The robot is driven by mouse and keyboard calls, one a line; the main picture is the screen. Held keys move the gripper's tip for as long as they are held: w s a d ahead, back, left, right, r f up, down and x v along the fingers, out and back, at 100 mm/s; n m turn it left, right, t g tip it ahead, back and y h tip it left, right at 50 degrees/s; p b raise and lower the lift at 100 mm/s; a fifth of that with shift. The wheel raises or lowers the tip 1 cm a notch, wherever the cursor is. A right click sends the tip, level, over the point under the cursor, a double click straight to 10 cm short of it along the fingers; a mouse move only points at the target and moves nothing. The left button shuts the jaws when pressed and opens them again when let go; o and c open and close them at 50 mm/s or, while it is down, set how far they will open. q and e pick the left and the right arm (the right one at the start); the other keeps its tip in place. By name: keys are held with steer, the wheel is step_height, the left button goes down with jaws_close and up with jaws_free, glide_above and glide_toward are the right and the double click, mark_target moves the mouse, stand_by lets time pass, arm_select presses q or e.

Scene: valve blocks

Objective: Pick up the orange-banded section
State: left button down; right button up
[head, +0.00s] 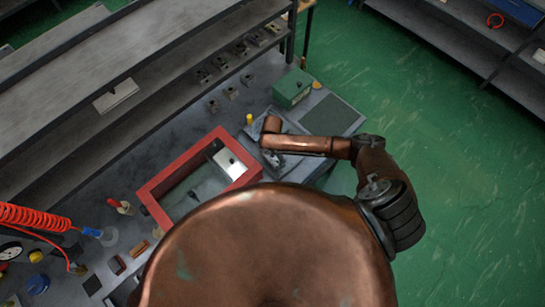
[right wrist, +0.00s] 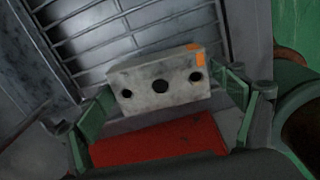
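In the right wrist view, the orange-banded section (right wrist: 158,80) is a pale grey block with dark round holes along its face and an orange mark at its upper right corner. My right gripper (right wrist: 168,78) has its green-padded fingers on either side of the block. The pads are close to its ends, but I cannot tell whether both touch it. In the head view my right gripper (head: 273,158) is low over a grey tray (head: 256,132), beside the red frame. The block is not clear there. My left gripper is not in view.
The red frame (head: 160,214) stands left of my right gripper. A green box (head: 292,88) stands behind it on the bench. A red strip (right wrist: 160,140) lies between the fingers in the wrist view. A coiled red hose (head: 35,217) and small parts lie at left.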

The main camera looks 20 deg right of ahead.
steer(key=c, duration=1.3)
steer(key=shift+w+r, duration=0.1)
